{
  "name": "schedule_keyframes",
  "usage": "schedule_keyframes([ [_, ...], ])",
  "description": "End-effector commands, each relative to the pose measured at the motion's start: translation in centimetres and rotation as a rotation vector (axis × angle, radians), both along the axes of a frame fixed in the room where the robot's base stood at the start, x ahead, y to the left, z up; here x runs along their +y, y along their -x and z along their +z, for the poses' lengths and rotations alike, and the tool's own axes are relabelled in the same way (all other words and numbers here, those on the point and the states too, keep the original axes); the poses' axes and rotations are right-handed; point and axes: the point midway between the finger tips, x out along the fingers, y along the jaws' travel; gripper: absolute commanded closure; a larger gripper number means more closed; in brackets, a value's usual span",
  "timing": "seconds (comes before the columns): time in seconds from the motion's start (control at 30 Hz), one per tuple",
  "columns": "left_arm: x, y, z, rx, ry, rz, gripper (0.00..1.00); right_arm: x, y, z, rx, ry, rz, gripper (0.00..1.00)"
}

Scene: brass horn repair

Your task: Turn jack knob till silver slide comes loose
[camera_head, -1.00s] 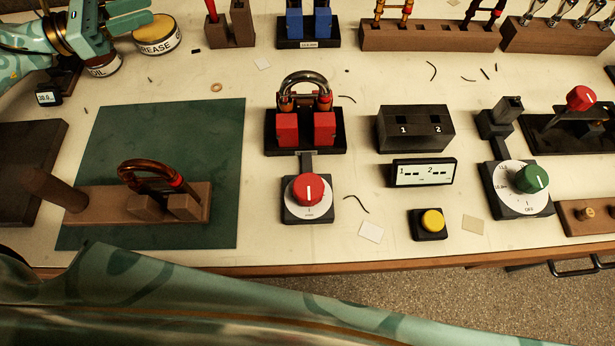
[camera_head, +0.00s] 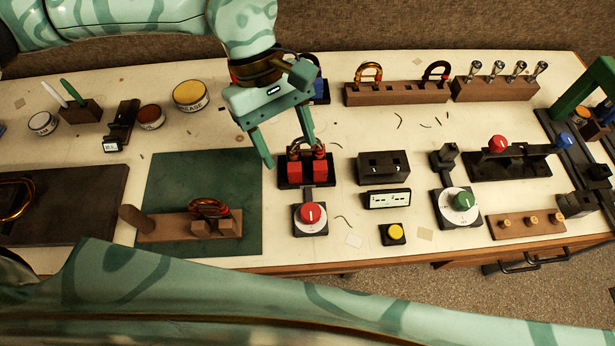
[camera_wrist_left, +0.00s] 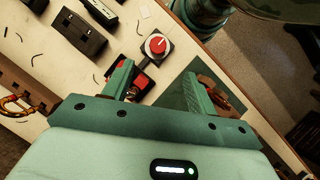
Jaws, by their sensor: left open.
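The red jack (camera_head: 294,171) has two red blocks on a black base. Its red knob (camera_head: 310,213) with a white pointer line is on a square dial in front, and also shows in the left wrist view (camera_wrist_left: 157,45). The silver slide (camera_head: 306,149) stands in the red blocks, largely hidden behind a finger. My left gripper (camera_head: 288,152) is open and empty, its fingers pointing down around the back of the jack, apart from the knob. In the left wrist view the open fingers (camera_wrist_left: 157,76) partly cover the jack. My right gripper is out of view.
A green mat (camera_head: 170,170) with a wooden holder (camera_head: 165,231) and a copper-coloured crook lies left of the jack. A black two-slot block (camera_head: 383,167), a display (camera_head: 387,199) and a yellow button (camera_head: 395,231) stand right.

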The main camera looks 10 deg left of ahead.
Motion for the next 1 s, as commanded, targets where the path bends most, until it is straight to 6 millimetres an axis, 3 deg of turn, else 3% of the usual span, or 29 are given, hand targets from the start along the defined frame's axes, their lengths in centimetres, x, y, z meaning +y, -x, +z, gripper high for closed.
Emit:
schedule_keyframes([
  [0.27, -0.1, 0.1, -2.5, -0.002, -0.05, 0.07, 0.43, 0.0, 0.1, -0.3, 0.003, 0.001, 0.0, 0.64],
  [0.7, -3.2, 2.8, -12.3, -0.002, -0.047, 0.071, 0.43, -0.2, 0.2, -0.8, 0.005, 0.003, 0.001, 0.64],
  [1.0, -4.1, 3.6, -15.3, -0.004, -0.046, 0.073, 0.43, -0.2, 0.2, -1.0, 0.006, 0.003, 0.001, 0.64],
])
